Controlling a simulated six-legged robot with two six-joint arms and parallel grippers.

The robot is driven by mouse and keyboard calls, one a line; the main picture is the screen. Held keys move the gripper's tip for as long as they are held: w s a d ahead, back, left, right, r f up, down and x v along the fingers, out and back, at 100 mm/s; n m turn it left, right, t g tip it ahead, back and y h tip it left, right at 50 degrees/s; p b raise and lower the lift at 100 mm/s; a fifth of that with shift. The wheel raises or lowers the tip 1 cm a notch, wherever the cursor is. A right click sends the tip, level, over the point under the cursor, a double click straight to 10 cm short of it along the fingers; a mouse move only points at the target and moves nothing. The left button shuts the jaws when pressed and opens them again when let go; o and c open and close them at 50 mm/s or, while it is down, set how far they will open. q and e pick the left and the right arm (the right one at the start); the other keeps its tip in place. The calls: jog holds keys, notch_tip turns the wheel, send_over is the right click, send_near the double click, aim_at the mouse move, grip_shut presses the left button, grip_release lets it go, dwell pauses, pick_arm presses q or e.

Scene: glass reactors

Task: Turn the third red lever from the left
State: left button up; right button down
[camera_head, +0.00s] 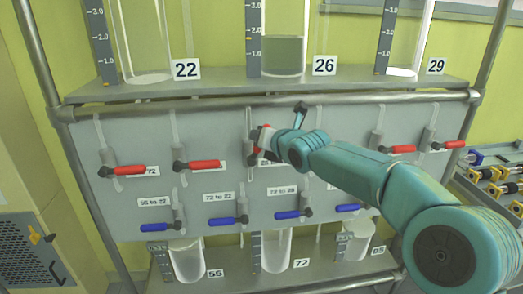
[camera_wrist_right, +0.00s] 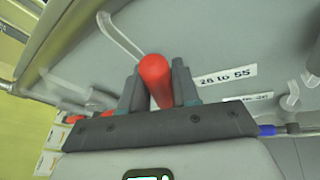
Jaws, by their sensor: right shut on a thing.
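Red levers sit in an upper row on the grey panel. The first (camera_head: 128,170) and second (camera_head: 204,165) from the left lie level, pointing right. The third red lever (camera_head: 264,134) is partly hidden behind my right gripper (camera_head: 270,142) and looks tilted steeply upward. In the right wrist view my right gripper (camera_wrist_right: 158,92) is shut on this red lever (camera_wrist_right: 154,72), one finger on each side. Beside it is a label (camera_wrist_right: 226,76) reading "26 to 55". Two more red levers, (camera_head: 403,149) and (camera_head: 455,144), show to the right of my arm. My left gripper is not in view.
Blue levers (camera_head: 228,221) form a lower row below the red ones. Glass vessels (camera_head: 284,55) stand on the shelf above, and more (camera_head: 275,250) are below. My right arm covers the panel's right middle. A rack (camera_head: 495,175) stands at far right.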

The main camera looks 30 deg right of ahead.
jog(key=shift+w+a+f+n+b, duration=0.15)
jog(key=shift+a+f+n+b, duration=0.2)
jog(key=shift+a, duration=0.2)
jog(key=shift+w+a+r+n+g+h, duration=0.1)
jog(key=shift+a+r+n+g+h, duration=0.25)
jog(key=shift+n+h, duration=0.1)
jog(key=shift+w+a+n+g+h+p, duration=0.15)
jog(key=shift+a+n+g+h+p, duration=0.1)
jog(key=shift+a+n+h+p, duration=0.25)
jog(key=shift+d, duration=0.1)
jog(key=c, duration=0.9)
grip_release()
jog(key=shift+r, duration=0.15)
jog(key=shift+r, duration=0.1)
